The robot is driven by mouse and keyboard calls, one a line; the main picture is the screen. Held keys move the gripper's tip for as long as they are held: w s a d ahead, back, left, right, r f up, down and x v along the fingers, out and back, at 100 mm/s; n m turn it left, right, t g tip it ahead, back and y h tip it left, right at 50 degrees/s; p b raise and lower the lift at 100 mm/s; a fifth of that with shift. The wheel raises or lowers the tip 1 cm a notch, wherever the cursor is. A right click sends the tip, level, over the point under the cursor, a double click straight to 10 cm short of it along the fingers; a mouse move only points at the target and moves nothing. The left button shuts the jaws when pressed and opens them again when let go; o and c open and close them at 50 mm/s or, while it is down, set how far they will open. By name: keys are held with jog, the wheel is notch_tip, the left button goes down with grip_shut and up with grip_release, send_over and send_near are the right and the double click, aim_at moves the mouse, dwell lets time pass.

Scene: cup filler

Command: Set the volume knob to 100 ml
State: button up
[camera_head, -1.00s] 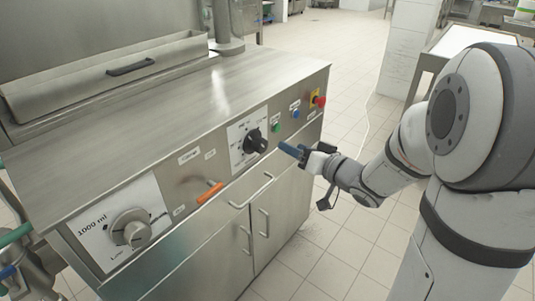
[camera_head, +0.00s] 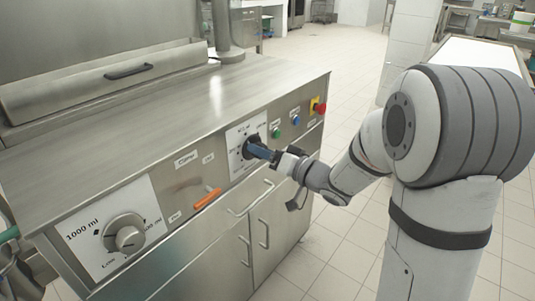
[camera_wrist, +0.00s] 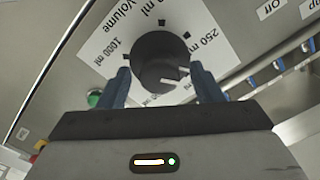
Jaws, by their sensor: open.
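The black round volume knob (camera_wrist: 160,60) sits on a white label plate (camera_wrist: 100,42) that reads "Volume", "1000 ml" and "250 ml" in the wrist view. White marks on the knob point to the lower right there; the exact setting is unclear. In the head view the knob (camera_head: 249,146) is on the front panel, partly covered by my gripper (camera_head: 262,152). In the wrist view my gripper (camera_wrist: 160,71) is open, with one blue finger on each side of the knob. I cannot tell whether either finger touches it.
A larger grey knob (camera_head: 124,233) on a "1000 ml" plate is at the panel's left. An orange-handled lever (camera_head: 207,198) lies between the knobs. Green (camera_head: 276,132), blue (camera_head: 295,119) and red emergency (camera_head: 319,107) buttons are right of my gripper. Cabinet handles (camera_head: 264,225) protrude below.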

jog(key=c, duration=0.9)
jog(key=shift+d, duration=0.2)
jog(key=shift+c, duration=0.4)
jog(key=shift+a, duration=0.1)
